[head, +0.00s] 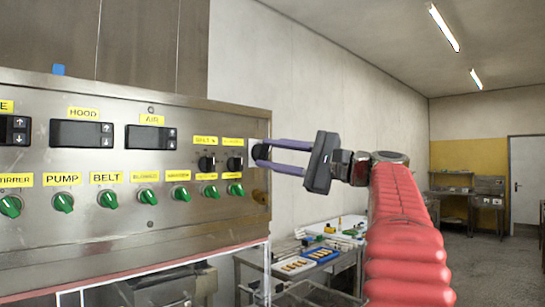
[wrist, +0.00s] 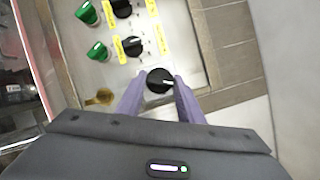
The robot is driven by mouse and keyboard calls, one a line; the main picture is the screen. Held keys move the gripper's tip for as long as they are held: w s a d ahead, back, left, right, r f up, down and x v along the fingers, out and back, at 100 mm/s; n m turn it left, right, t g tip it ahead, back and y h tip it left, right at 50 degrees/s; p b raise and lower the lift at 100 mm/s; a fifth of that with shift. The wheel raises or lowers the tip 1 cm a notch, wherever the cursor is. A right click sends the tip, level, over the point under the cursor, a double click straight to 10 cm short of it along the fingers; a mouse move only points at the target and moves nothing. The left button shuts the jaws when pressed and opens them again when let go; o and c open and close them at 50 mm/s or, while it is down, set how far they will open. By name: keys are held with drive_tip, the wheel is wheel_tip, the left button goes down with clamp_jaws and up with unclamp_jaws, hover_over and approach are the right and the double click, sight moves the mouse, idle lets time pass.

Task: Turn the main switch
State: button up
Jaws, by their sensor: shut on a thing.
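The main switch appears to be the black rotary knob (wrist: 158,80) with a pale pointer line, beside the labelled knobs in the wrist view. The line points to the right in that picture. My gripper (wrist: 158,88) has its two purple fingers on either side of the knob and is shut on it. In the head view my gripper (head: 258,154) reaches from the right to the right end of the steel control panel (head: 60,240).
Close by are two black knobs (head: 206,164) and a row of green knobs (head: 147,196) under yellow labels. Displays (head: 82,134) sit further left. Below right stands a table with trays (head: 297,264). Open floor (head: 480,265) lies at the far right.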

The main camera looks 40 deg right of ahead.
drive_tip(key=n+g, duration=0.2)
drive_tip(key=n, duration=0.2)
drive_tip(key=shift+n, duration=0.4)
drive_tip(key=shift+a, duration=0.1)
drive_tip(key=o, duration=1.1)
drive_tip(key=shift+c, duration=0.2)
drive_tip(key=shift+r, duration=0.1)
drive_tip(key=v, duration=1.3)
drive_tip(key=shift+s+d, duration=0.25)
drive_tip(key=shift+s, duration=0.1)
drive_tip(key=shift+s, duration=0.1)
